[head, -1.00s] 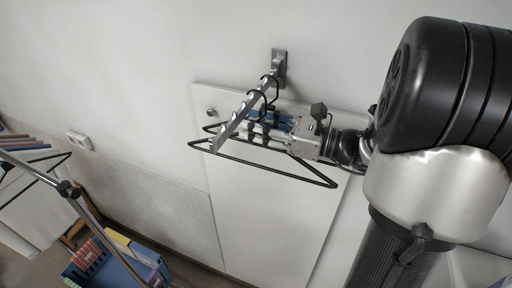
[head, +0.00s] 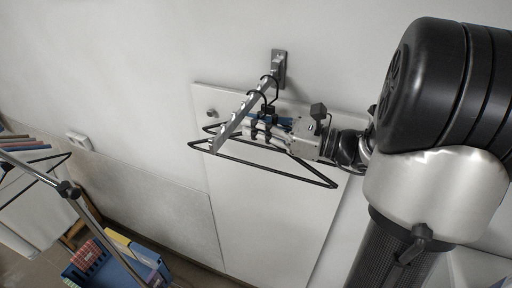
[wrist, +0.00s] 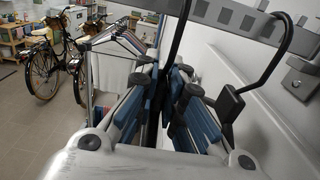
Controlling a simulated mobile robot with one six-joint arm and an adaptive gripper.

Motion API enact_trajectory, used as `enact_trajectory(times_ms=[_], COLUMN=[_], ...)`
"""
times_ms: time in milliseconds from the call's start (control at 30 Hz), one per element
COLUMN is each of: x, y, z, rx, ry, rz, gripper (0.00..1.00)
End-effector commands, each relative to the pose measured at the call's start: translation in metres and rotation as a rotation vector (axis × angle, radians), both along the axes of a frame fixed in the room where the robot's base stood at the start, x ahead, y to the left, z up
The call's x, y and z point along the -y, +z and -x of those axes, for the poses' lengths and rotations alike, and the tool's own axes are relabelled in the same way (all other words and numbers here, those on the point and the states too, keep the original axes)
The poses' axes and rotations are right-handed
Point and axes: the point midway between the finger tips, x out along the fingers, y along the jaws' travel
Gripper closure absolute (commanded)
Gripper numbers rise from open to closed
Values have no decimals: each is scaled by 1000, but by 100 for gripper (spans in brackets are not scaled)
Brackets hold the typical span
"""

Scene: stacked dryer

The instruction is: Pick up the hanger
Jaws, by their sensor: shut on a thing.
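Black wire hangers (head: 262,165) hang by their hooks from a slanted metal wall rail (head: 240,119) in the head view. My gripper (head: 262,129) is at the neck of the hangers, just below the rail, coming from the right. In the wrist view, my blue-padded fingers (wrist: 167,105) are closed around a dark upright hanger wire (wrist: 180,35). A second hook (wrist: 276,70) curves down from the rail to the right of it. The held hanger still appears to be on the rail. Its lower part is hidden behind my fingers in the wrist view.
The rail bracket (head: 279,68) is fixed to the white wall, with a white panel (head: 265,215) below. A blue crate (head: 133,262) and a metal stand (head: 95,222) are at the lower left. Bicycles (wrist: 42,62) and a clothes rack (wrist: 88,75) show in the wrist view.

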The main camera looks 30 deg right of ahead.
Motion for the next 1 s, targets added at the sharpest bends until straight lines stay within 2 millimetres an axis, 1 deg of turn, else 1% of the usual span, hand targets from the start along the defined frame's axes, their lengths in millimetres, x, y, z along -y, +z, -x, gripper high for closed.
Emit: enact_trajectory(times_ms=[167, 267, 367, 500, 533, 767, 1000], x=[0, 0, 0, 0, 3, 37, 79], y=[1, 6, 15, 37, 38, 34, 34], z=[0, 0, 0, 0, 3, 45, 98], rx=[1, 2, 3, 4, 2, 1, 1], ry=[0, 0, 0, 0, -3, -8, -8], rz=[1, 2, 4, 6, 3, 0, 1], gripper=[100, 100, 100, 100, 100, 100, 100])
